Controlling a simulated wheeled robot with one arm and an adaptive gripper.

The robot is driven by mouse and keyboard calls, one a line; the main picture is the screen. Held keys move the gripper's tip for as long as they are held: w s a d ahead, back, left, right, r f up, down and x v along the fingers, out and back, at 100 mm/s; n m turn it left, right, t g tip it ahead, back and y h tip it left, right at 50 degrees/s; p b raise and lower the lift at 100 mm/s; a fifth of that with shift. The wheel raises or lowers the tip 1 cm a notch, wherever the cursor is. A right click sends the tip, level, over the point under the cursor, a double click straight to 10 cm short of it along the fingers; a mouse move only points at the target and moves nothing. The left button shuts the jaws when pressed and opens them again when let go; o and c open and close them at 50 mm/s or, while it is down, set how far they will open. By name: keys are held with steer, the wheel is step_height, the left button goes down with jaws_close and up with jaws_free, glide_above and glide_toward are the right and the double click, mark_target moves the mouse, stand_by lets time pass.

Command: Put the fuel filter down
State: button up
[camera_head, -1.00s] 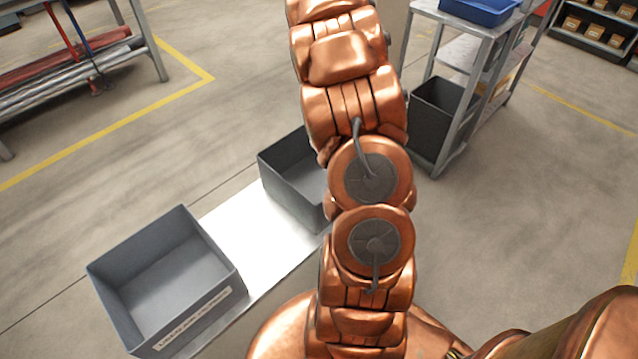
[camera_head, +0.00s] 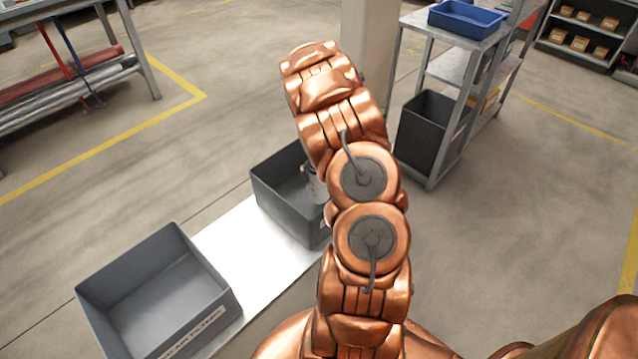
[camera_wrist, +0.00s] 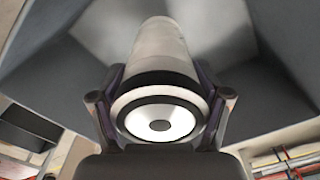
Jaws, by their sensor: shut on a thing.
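The fuel filter (camera_wrist: 165,60) is a pale cylinder with a dark band and a white end face with a dark hole. In the wrist view my gripper (camera_wrist: 160,90) is shut on it, one finger on each side. The grey walls of a bin fill the view behind it. In the head view my arm covers most of the gripper; a small pale part, seemingly the filter (camera_head: 315,186), shows at the arm's left edge, over the far grey bin (camera_head: 272,198). I cannot tell whether the filter touches the bin floor.
A second grey bin (camera_head: 155,285), labelled and empty, stands nearer on the left. A bare white surface (camera_head: 250,245) lies between the bins. A metal shelf cart (camera_head: 455,75) with a blue tray (camera_head: 466,18) and a black bin (camera_head: 430,130) stands at the right.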

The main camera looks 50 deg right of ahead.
steer(key=shift+f, duration=1.85)
steer(key=o, duration=1.8)
steer(key=shift+f, duration=0.1)
steer(key=shift+c, duration=0.2)
